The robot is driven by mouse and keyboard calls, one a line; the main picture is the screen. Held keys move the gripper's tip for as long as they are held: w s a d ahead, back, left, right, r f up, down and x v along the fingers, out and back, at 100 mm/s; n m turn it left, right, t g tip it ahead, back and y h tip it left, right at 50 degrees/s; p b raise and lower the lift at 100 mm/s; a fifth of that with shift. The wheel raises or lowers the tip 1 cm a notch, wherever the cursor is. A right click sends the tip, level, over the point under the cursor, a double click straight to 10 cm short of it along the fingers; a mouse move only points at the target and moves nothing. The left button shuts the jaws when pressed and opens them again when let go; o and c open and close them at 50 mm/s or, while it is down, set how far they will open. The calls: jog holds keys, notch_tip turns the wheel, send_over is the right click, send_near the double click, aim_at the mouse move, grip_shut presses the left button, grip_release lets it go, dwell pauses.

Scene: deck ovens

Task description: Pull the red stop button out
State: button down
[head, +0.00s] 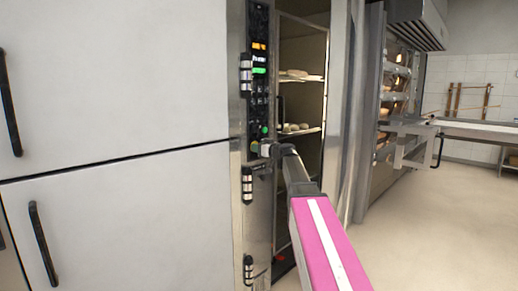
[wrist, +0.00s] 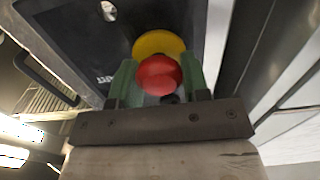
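The red stop button (wrist: 158,74) shows in the wrist view as a round red cap in front of a yellow disc (wrist: 160,44) on a dark panel. My gripper (wrist: 159,82) has one green finger on each side of the cap. The cap fills the gap between the fingers, and they look shut on it. In the head view my gripper (head: 268,150) is at the lower end of the dark control panel (head: 259,70). It hides the red cap there.
Two large pale doors (head: 110,80) with black handles fill the left. Right of the panel is an open cabinet with dough on shelves (head: 300,78). Deck ovens (head: 395,90) and a table (head: 480,128) stand farther right. The floor (head: 440,220) at right is clear.

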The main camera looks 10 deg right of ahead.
jog(key=shift+v, duration=0.85)
jog(key=c, duration=0.6)
grip_release()
jog(key=shift+c, duration=0.2)
jog(key=shift+s, duration=0.1)
jog(key=v, duration=1)
jog(key=shift+s+d, duration=0.25)
jog(key=shift+s, duration=0.05)
